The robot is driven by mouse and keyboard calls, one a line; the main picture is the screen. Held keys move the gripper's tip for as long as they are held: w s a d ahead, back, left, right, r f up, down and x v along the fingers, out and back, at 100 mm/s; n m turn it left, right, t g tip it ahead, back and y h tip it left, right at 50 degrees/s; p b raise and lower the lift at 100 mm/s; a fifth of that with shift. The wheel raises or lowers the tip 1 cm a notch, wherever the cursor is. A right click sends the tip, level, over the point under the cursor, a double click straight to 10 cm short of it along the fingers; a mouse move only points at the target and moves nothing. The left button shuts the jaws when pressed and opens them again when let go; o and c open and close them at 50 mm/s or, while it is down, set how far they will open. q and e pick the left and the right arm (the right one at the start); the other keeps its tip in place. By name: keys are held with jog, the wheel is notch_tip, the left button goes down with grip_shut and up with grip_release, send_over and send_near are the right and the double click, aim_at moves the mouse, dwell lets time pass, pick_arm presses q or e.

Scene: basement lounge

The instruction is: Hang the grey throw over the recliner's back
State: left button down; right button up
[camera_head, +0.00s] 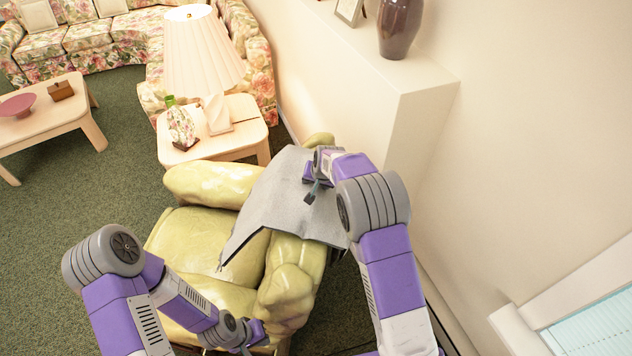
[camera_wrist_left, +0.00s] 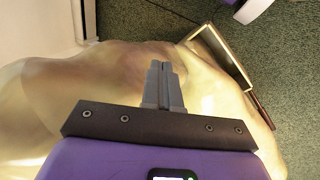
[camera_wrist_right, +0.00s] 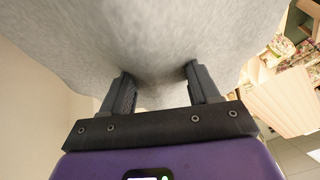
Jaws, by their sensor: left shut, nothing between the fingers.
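The grey throw (camera_head: 278,200) lies draped over the upper part of the yellow-green recliner's back. One corner hangs down the front to a point, and the far side is hidden. The recliner (camera_head: 195,240) stands in the middle of the head view, and its pale surface fills much of the left wrist view (camera_wrist_left: 60,110). My right gripper (camera_head: 312,192) is at the throw on top of the back. In the right wrist view its fingers (camera_wrist_right: 158,92) are apart, with the throw (camera_wrist_right: 150,35) close before them. My left gripper (camera_wrist_left: 164,75) is shut and empty, low beside the recliner.
A wall ledge (camera_head: 400,75) with a dark vase (camera_head: 399,25) is at the right. A coffee table (camera_head: 45,125) is at the left, with open carpet between.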

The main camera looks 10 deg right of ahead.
jog(key=shift+o, duration=0.2)
jog(key=v, duration=0.7)
jog(key=shift+s+r, duration=0.1)
jog(key=shift+r, duration=0.15)
dwell(0.4)
